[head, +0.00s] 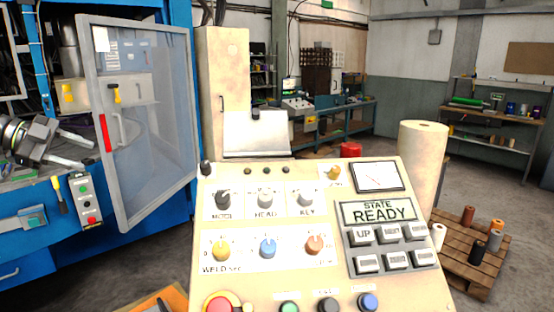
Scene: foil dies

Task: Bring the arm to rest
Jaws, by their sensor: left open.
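My left gripper (88,153) comes in from the left edge, with its two fingers apart and nothing visible between them. It is in front of the blue machine (178,15), to the left of the machine's open glazed door (145,160). The door's red handle piece (105,133) is just right of the fingertips. Whether the fingers touch anything cannot be told. My right gripper is not in view.
A control panel (335,250) with knobs, buttons and a display reading "STATE READY" (378,212) fills the front middle. A small button box (87,200) is below the gripper. A pallet (460,258) with several spools stands at the right. Grey floor is open behind.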

